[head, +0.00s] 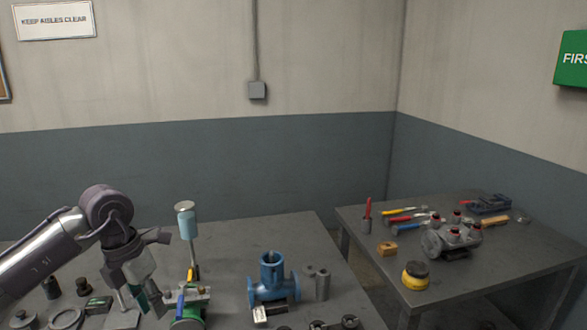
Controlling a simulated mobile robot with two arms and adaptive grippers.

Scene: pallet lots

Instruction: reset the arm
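My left arm comes in from the left edge and bends down at the wrist. My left gripper (147,300) points down over the left part of the near grey table (225,255). Its fingertips overlap small parts below, so I cannot tell whether it is open or shut, or whether it touches anything. Nothing clearly shows held in it. My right gripper is not in view.
Right of the gripper stand a green-based tool (188,315), an upright light-blue-headed tool (187,222) and a blue flanged valve body (272,283). A second table (350,225) at right holds a grey pump-like part (450,238) and hand tools. The near table's back is mostly clear.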

